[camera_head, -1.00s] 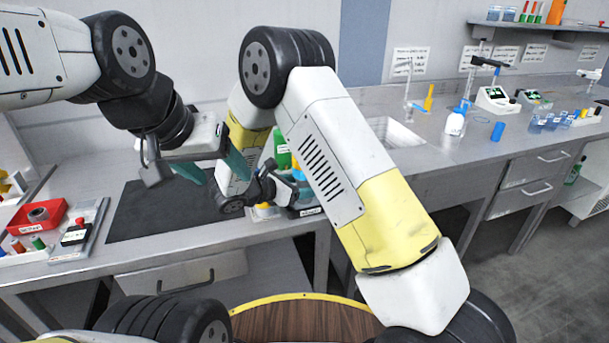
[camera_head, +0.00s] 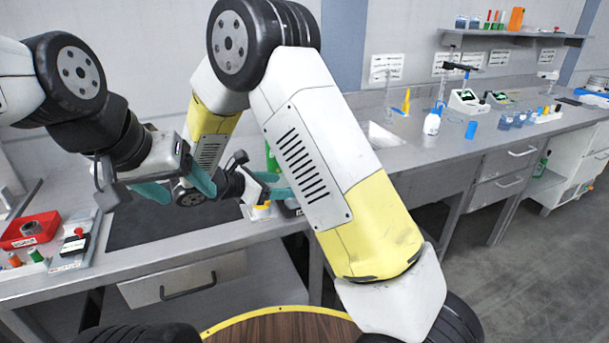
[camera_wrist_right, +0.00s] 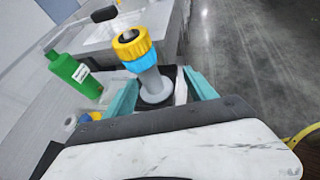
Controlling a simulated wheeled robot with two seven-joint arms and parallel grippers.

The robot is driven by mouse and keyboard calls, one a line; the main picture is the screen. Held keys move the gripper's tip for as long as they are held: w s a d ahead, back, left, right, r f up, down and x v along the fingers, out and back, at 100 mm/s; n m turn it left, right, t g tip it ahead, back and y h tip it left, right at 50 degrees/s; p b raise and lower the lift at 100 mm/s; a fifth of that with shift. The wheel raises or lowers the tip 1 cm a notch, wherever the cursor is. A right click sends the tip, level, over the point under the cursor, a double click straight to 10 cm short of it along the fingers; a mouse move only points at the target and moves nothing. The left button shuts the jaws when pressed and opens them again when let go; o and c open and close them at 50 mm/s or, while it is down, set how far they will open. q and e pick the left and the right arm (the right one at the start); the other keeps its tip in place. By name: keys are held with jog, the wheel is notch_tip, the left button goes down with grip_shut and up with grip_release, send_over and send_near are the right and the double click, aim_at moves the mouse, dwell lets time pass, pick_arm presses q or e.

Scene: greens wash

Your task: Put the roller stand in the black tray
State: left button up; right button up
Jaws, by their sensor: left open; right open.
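In the right wrist view, what looks like the roller stand (camera_wrist_right: 150,80) has a yellow ring above a blue one on a grey stem with a round base. It is upright between the open teal fingers of my right gripper (camera_wrist_right: 163,88). A dark surface with a pale rim shows around its base; I cannot tell if this is the black tray. In the head view, my right gripper is partly hidden behind my arm, at the bench's front edge. My left gripper (camera_head: 180,189) is open and empty above the dark mat (camera_head: 150,228).
A green bottle (camera_wrist_right: 74,76) stands left of the stand in the right wrist view. A red bin (camera_head: 28,232) and a black device (camera_head: 76,243) sit at the bench's left end.

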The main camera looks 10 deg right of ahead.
jog(key=s+d+r+m+g+y, duration=0.55)
jog(key=s+d+r+m, duration=0.25)
jog(key=s+d+m, duration=0.4)
jog(key=s+r+m+t+y, duration=0.4)
jog(key=s+r+m+y, duration=0.3)
jog(key=s+m, duration=0.4)
jog(key=shift+s+d+r+y, duration=0.15)
jog(key=shift+d+r+y, duration=0.2)
jog(key=shift+r, duration=0.2)
